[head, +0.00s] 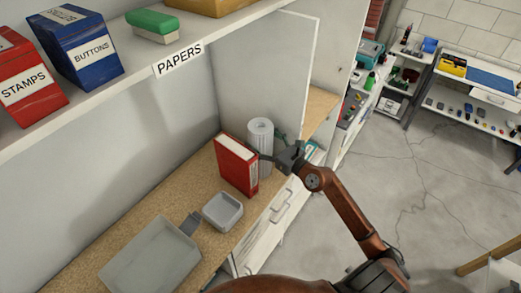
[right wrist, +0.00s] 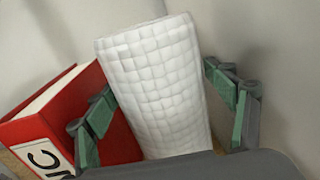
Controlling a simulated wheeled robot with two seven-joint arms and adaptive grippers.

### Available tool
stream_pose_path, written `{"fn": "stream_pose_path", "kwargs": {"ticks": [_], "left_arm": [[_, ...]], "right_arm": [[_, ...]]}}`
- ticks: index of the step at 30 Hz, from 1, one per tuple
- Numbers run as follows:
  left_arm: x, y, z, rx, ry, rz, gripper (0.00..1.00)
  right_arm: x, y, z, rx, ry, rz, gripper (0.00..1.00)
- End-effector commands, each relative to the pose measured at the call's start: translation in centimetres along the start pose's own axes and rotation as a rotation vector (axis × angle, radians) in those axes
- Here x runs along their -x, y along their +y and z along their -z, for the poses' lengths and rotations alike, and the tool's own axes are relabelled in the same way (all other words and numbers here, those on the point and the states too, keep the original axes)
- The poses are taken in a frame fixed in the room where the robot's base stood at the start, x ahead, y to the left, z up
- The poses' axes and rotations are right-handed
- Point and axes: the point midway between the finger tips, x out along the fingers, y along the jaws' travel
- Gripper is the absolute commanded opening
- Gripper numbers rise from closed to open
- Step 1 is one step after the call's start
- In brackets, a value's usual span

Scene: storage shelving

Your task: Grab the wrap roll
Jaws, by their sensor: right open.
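The wrap roll (head: 260,136) is a white, quilted-looking cylinder standing upright on the wooden shelf, beside a red binder. In the right wrist view the wrap roll (right wrist: 158,88) fills the middle, between the two green-padded fingers of my right gripper (right wrist: 165,115). In the head view my right gripper (head: 273,150) reaches the roll from the right, with its fingers around it. The gripper is open, with a visible gap between the roll and the right finger. Whether the left finger touches the roll is unclear. My left gripper is not in view.
The red binder (head: 236,165) stands close at the roll's left; it also shows in the right wrist view (right wrist: 95,110). A white divider panel (head: 262,80) rises behind the roll. A small grey box (head: 222,212) and a grey tray (head: 150,270) lie nearer on the shelf.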

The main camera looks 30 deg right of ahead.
Motion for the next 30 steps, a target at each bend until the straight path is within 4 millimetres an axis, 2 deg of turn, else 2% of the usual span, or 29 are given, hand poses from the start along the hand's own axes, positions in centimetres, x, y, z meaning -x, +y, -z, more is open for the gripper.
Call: {"fn": "stream_pose_path", "kwargs": {"ticks": [8,30], "left_arm": [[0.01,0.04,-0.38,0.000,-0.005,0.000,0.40],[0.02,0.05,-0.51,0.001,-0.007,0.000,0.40]], "right_arm": [[-0.30,0.04,0.04,0.000,0.000,-0.001,0.77],[-0.27,0.03,-0.04,-0.001,-0.001,0.000,0.27]]}}
